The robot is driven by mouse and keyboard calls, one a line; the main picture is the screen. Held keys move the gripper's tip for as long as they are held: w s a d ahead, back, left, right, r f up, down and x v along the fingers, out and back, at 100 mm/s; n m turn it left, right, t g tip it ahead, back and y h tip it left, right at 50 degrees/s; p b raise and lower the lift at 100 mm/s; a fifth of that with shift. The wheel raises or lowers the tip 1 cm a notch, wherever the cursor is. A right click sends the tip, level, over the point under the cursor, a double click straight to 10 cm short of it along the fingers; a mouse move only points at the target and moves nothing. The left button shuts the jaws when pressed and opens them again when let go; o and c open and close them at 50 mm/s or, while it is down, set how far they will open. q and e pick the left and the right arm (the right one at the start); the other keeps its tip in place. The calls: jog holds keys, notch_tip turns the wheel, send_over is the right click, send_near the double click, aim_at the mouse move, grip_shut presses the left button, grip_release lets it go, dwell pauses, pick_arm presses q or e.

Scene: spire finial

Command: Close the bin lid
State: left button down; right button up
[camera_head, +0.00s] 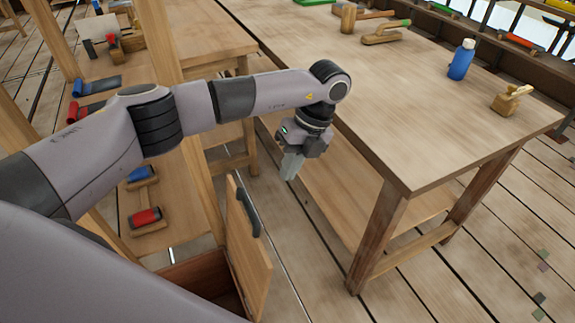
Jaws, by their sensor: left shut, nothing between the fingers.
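The bin (205,274) is a reddish-brown wooden box at the bottom of the head view, partly hidden behind my left arm. Its lid (250,262) is a light wooden panel with a dark handle (249,212) near its top. The lid stands raised, nearly upright, at the right side of the bin, so the bin is open. My left gripper (289,167) is shut and empty. It points down in the air, above and to the right of the lid's handle in the picture, and appears apart from it. My right gripper is not in view.
A large wooden workbench (395,130) stands to the right, close to my left gripper. It carries a blue bottle (461,60) and wooden tools. A wooden post (160,45) and shelves with red and blue tools are at left. Plank floor (300,285) is open right of the lid.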

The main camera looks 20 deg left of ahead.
pick_arm(q)
jog(key=s+a+f+p, duration=0.2)
jog(key=s+a+f, duration=0.2)
jog(key=s+f, duration=0.1)
jog(key=shift+a+f, duration=0.15)
jog(key=shift+f, duration=0.6)
